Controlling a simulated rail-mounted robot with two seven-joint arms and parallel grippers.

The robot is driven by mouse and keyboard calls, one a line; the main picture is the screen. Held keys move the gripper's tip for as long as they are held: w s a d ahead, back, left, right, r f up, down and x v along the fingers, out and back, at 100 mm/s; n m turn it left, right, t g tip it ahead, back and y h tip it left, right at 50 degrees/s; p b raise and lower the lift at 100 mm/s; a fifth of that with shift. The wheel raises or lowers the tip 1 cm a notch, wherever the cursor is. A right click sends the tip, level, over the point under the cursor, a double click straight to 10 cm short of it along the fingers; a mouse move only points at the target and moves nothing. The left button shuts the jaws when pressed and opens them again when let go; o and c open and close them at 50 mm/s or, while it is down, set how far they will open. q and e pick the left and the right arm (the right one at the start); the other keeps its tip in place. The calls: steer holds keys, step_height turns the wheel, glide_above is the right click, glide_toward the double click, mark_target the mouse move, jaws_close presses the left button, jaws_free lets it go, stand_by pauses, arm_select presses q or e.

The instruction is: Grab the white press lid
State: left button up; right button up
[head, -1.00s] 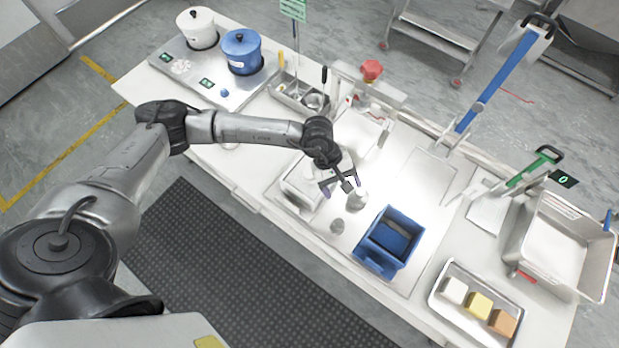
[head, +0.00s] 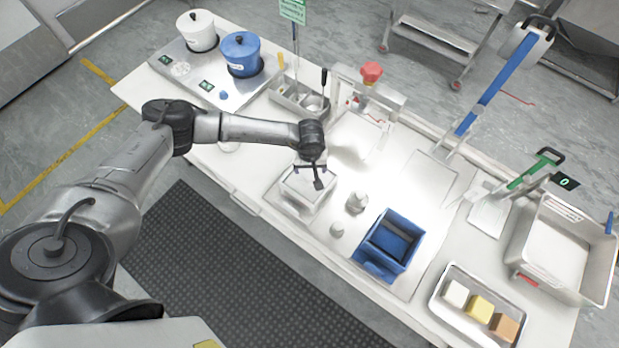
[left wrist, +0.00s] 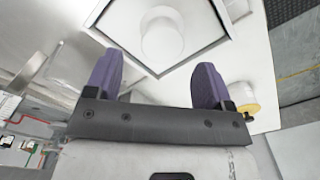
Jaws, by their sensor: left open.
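A white square press box (head: 304,190) stands on the table near the middle in the head view. In the left wrist view a pale square with a dark edge holds a white round knob (left wrist: 163,40); this looks like the white press lid. My left gripper (head: 315,181) hangs over the press box and partly hides its top. Its two purple fingers (left wrist: 153,85) are apart, with nothing between them, and the knob lies just beyond their tips. The distance from fingertips to knob is hard to tell. My right gripper is not in view.
Two small grey pieces (head: 357,202) (head: 337,229) stand right of the press box. A blue bin (head: 374,268) is further right. A tray of coloured blocks (head: 446,312) lies at the front right. White and blue pots (head: 241,53) stand back left.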

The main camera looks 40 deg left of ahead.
mark_target(309, 174)
arm_select(q)
steer(key=shift+s+f+p, duration=0.2)
steer(key=shift+f+p, duration=0.5)
steer(key=shift+f, duration=2)
steer(key=c, duration=1.1)
